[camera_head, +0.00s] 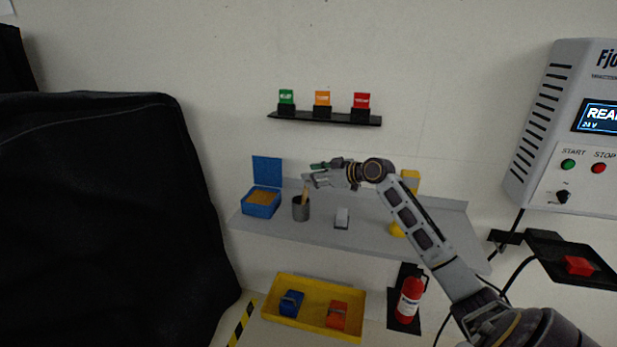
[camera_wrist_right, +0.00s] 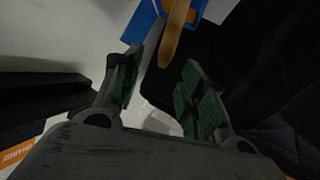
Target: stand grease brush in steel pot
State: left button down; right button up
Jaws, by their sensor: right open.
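The steel pot (camera_head: 300,212) stands on the grey shelf, right of the blue box. The grease brush (camera_head: 305,194) stands in it, its wooden handle leaning and sticking up above the rim. My right gripper (camera_head: 308,180) is just above the handle, with open jaws. In the right wrist view the open fingers (camera_wrist_right: 163,62) have the tan handle (camera_wrist_right: 174,36) between and beyond their tips; I cannot tell whether they touch it. The brush's lower end is hidden inside the pot. My left gripper is not in view.
The open blue box (camera_head: 261,208) stands left of the pot. A small grey-white block (camera_head: 342,218) and a yellow item (camera_head: 397,230) are to the right on the grey shelf (camera_head: 320,236). A yellow tray (camera_head: 272,315) is below, a black rack (camera_head: 325,118) above.

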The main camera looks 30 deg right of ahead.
jog(key=shift+v, duration=2.15)
